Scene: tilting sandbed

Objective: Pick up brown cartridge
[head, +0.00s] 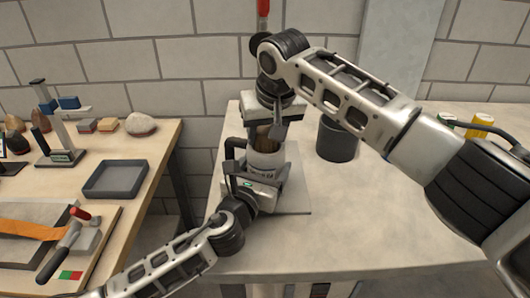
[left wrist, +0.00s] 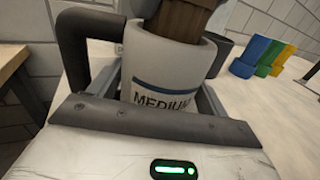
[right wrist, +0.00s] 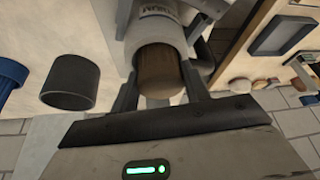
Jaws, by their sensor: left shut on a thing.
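The brown cartridge (head: 264,138) stands in a white cup (head: 266,162) labelled MEDIUM on the right table. Its ribbed brown upper part sticks out of the cup in the left wrist view (left wrist: 183,18). My left gripper (head: 258,182) is shut on the cup from the front. My right gripper (head: 274,122) points down from above. Its fingers stand either side of the brown cartridge (right wrist: 160,75), with narrow gaps showing, so it looks open. The cartridge's lower part is hidden inside the cup.
A dark grey cup (head: 337,140) stands right of the white cup. Blue (left wrist: 250,57), green (left wrist: 269,58) and yellow (left wrist: 284,60) cylinders stand farther right. A dark handle-like bar (left wrist: 78,45) is beside the white cup. The left table holds a grey tray (head: 115,180) and tools.

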